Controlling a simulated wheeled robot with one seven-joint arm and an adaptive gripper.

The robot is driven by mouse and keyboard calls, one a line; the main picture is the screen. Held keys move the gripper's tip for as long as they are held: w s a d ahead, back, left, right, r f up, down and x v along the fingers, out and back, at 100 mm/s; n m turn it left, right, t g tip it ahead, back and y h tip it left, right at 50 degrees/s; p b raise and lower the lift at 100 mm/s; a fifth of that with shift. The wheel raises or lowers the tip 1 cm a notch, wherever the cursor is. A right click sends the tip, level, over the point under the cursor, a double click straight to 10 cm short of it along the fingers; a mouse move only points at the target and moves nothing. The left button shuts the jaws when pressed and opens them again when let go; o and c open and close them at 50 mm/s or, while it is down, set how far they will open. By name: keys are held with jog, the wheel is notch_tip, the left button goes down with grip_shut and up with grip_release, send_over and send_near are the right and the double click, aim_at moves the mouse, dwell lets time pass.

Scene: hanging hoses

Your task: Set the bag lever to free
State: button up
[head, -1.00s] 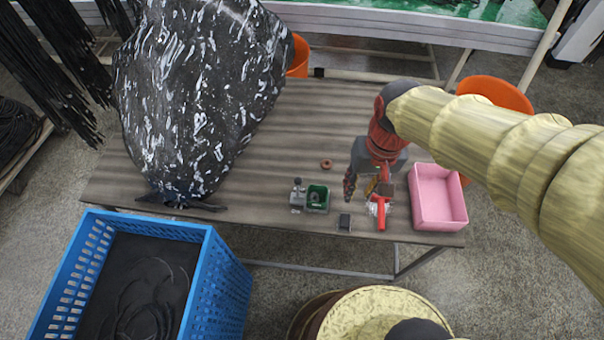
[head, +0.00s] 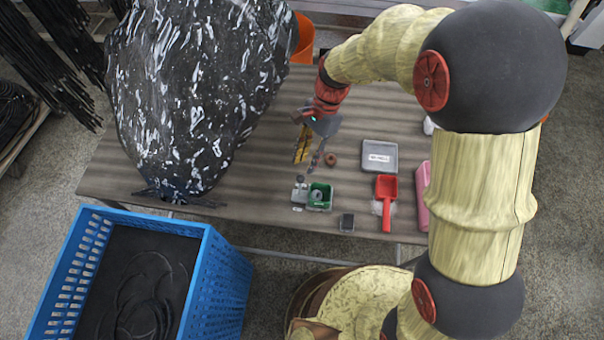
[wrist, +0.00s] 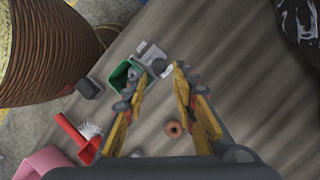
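A small grey metal fixture with a round knob (head: 299,191) stands near the front of the table, against a green box (head: 319,196). It also shows in the wrist view as a grey block with a dark knob (wrist: 158,66), beside the green box (wrist: 125,76). I cannot tell for sure whether this is the bag lever, nor read its setting.
A brown ring (head: 331,159) lies right of the gripper. A grey labelled tray (head: 379,156), a red scoop (head: 386,198), a small dark block (head: 346,222) and a pink bin (head: 422,195) stand further right. A blue crate (head: 205,285) stands front left.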

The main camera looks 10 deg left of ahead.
aim_at(302, 175)
jog(key=shift+b+x, duration=1.55)
jog(key=shift+x, duration=2.35)
jog(key=shift+c, duration=1.2)
jog(key=c, duration=0.4)
grip_shut()
